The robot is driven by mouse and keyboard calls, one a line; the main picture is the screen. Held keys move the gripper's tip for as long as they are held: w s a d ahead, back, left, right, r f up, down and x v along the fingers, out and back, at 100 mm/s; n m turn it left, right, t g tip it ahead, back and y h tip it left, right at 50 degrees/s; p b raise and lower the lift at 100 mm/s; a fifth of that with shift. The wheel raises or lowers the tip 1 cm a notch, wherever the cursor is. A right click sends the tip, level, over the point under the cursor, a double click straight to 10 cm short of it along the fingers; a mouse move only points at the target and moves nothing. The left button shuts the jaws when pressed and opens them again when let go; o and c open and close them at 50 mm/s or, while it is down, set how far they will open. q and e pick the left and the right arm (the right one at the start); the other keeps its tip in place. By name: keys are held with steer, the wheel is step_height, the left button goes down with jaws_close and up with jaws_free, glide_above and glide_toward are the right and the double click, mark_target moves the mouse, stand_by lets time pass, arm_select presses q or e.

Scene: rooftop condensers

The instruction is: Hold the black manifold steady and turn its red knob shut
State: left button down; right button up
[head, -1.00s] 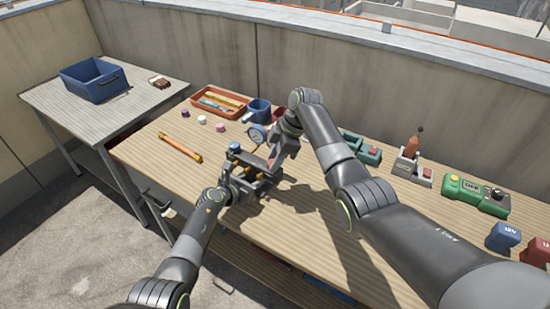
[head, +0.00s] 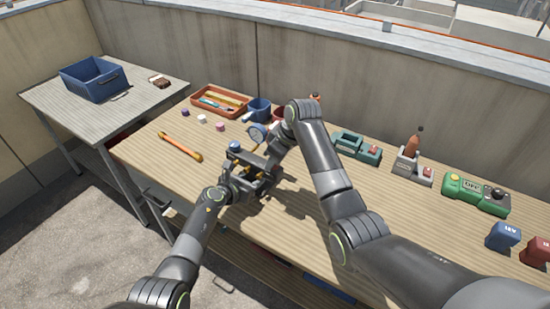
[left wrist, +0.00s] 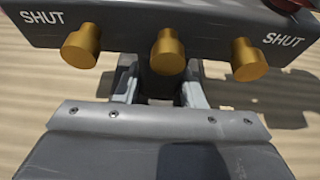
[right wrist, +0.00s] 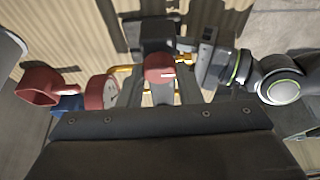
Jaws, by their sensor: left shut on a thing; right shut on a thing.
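The black manifold (head: 270,181) stands on the wooden bench. A blue knob (head: 234,146) and a blue-rimmed gauge (head: 257,132) show at its left part. In the left wrist view its dark bar (left wrist: 205,27) carries three brass ports and SHUT labels. My left gripper (left wrist: 160,92) is shut on a dark part of the manifold below the ports. The red knob (right wrist: 158,68) sits between the fingertips of my right gripper (right wrist: 159,92), which is shut on it. A red gauge (right wrist: 101,91) is beside it. My right gripper hides the red knob in the head view.
A yellow-orange tool (head: 181,146), small caps and a red tray (head: 221,99) lie left and behind. A blue mug (head: 258,109) stands close behind the manifold. Teal, grey and green devices (head: 475,194) line the right. The front bench is clear but under my right arm.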

stand_by(0.3)
steer(key=o, duration=1)
steer(key=shift+c, duration=0.2)
steer(key=shift+r, duration=0.1)
steer(key=v, duration=1.1)
steer(key=shift+s+r, duration=0.2)
steer(key=shift+r, duration=0.15)
arm_select(q)
steer(key=c, duration=0.8)
jaws_free()
steer(key=shift+c, duration=0.2)
steer(key=shift+o, duration=0.5)
